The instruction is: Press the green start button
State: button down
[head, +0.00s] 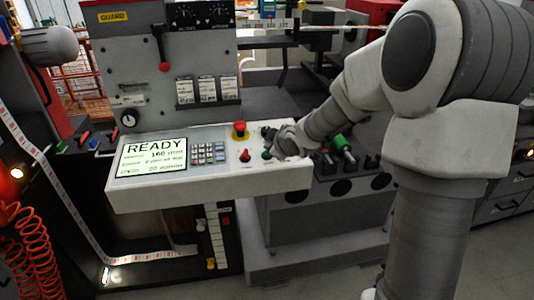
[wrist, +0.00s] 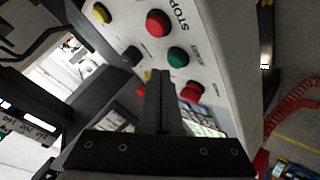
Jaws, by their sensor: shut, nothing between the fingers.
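The green button (wrist: 178,57) sits on the light control panel in the wrist view, just below a larger red button (wrist: 158,23) by the word STOP. The green button also shows in the head view (head: 266,155), right of a small red button (head: 245,155). My gripper (wrist: 160,75) is shut and empty. Its fingertips are over the panel, beside and slightly below the green button in the wrist picture. No contact with the green button is visible. In the head view my gripper (head: 268,133) is dark and small above the panel's right part.
A red mushroom button (head: 239,127) on a yellow base stands close to my gripper. The screen (head: 152,156) reads READY, beside a keypad (head: 208,153). In the wrist view, a black knob (wrist: 132,55), a yellow button (wrist: 101,13) and another red button (wrist: 192,92) are nearby.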

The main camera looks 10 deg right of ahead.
jog(key=shift+f, duration=0.1)
jog(key=shift+f+b, duration=0.35)
jog(key=shift+b, duration=0.05)
jog(key=shift+w+f+b, duration=0.1)
jog(key=shift+f+b, duration=0.3)
jog(key=shift+f, duration=0.1)
dwell(0.7)
dwell(0.3)
jog(key=shift+r+p, duration=0.85)
jog(key=shift+r, duration=0.05)
jog(key=shift+r, duration=0.1)
jog(key=r+p, duration=0.2)
jog(key=s+r+p, duration=0.1)
jog(key=r+p, duration=0.2)
jog(key=shift+f, duration=0.1)
